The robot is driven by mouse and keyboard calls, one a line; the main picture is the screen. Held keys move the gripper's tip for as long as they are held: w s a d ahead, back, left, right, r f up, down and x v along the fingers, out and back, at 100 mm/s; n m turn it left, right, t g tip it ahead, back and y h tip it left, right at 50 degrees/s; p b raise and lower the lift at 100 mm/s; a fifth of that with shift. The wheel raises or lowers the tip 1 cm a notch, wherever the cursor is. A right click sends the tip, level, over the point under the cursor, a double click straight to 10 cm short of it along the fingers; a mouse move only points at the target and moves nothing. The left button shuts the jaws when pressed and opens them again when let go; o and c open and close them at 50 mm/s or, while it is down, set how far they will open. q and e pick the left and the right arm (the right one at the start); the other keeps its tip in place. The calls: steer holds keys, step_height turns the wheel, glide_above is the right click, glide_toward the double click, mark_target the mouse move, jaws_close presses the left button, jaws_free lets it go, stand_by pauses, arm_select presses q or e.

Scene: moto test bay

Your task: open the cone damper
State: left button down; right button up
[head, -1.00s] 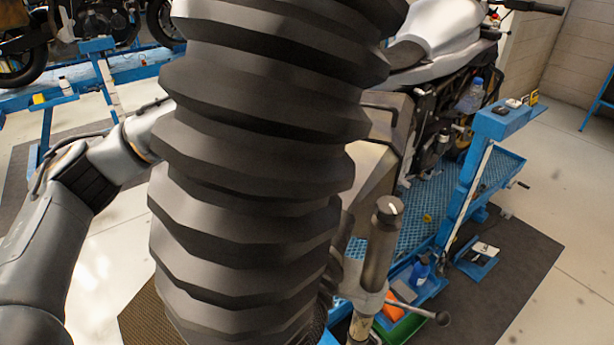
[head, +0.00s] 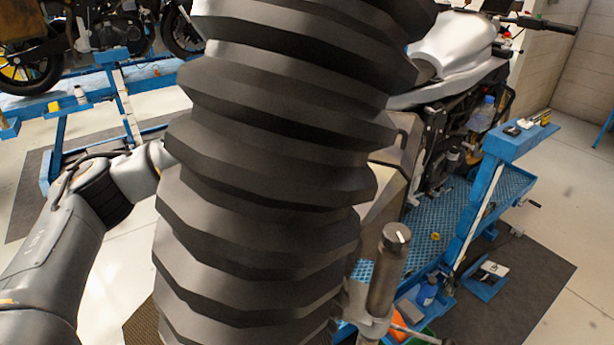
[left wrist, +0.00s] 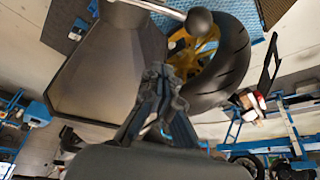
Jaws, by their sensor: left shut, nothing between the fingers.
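The cone (left wrist: 105,65) is a grey flared metal funnel in the left wrist view, beside a motorcycle's rear wheel. A metal lever with a black ball knob (left wrist: 198,22) crosses above it; I cannot tell the damper's position. A thick black ribbed hose (head: 265,180) fills the middle of the head view. A dark upright cylinder (head: 388,270) with a marked top stands right of it. My left gripper (left wrist: 160,78) is shut and empty, in front of the cone in the picture and below the knob. In the head view the hose hides it. My right gripper is not in view.
A silver motorcycle (head: 455,50) stands on a blue lift (head: 465,210) behind the hose. A blue post (head: 480,200) rises at the lift's side. Another motorcycle (head: 120,30) is on a lift at the back left. The floor (head: 560,210) at the right is mostly clear.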

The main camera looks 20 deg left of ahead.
arm_select(q)
steer(key=f+p, duration=0.1)
steer(key=s+f+p, duration=0.1)
steer(key=f, duration=0.1)
steer(key=s+f+p, duration=0.1)
steer(key=f, duration=0.1)
steer(key=shift+s+a, duration=0.15)
steer(key=shift+s, duration=0.05)
